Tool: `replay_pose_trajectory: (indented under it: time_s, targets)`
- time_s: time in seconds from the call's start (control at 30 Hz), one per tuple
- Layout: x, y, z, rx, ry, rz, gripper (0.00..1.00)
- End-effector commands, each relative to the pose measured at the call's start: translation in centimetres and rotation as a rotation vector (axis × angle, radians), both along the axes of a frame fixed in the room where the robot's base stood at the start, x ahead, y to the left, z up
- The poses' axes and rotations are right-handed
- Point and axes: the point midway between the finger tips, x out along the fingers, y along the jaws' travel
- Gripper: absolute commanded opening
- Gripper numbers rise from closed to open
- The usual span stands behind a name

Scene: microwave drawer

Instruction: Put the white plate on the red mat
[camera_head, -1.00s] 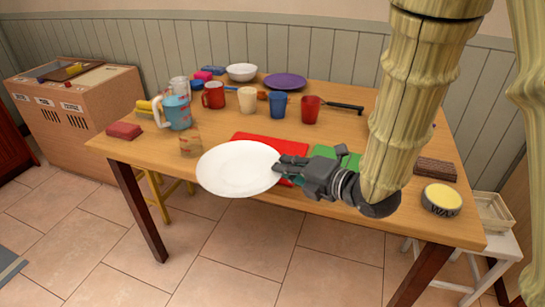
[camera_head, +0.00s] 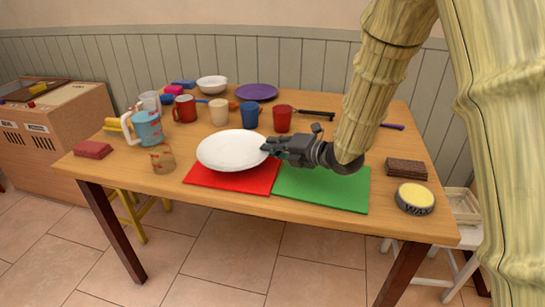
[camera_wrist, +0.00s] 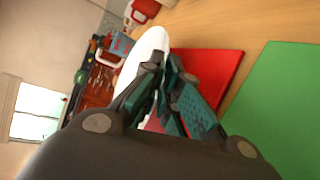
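The white plate (camera_head: 232,150) is held by its right edge in my gripper (camera_head: 268,151). It covers the far part of the red mat (camera_head: 230,180) in the head view and looks to be a little above it; I cannot tell the exact gap. In the wrist view the plate (camera_wrist: 146,58) is seen nearly edge-on, with the fingers of my gripper (camera_wrist: 160,78) shut on its rim. The red mat (camera_wrist: 212,75) shows to the right of the fingers there.
A green mat (camera_head: 322,188) lies right of the red mat. Behind the plate stand a red mug (camera_head: 184,109), a cream cup (camera_head: 218,111), a blue cup (camera_head: 249,115) and another red cup (camera_head: 282,119).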

Motion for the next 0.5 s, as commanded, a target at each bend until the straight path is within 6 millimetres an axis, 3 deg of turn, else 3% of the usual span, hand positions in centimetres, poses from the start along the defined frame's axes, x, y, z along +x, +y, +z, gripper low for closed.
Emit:
replay_pose_trajectory:
  time_s: [0.3, 0.5]
  targets:
    - [0.0, 0.0, -3.3, 0.003, 0.002, -0.001, 0.0]
    - [0.0, 0.0, -3.4, 0.001, 0.0, 0.0, 0.0]
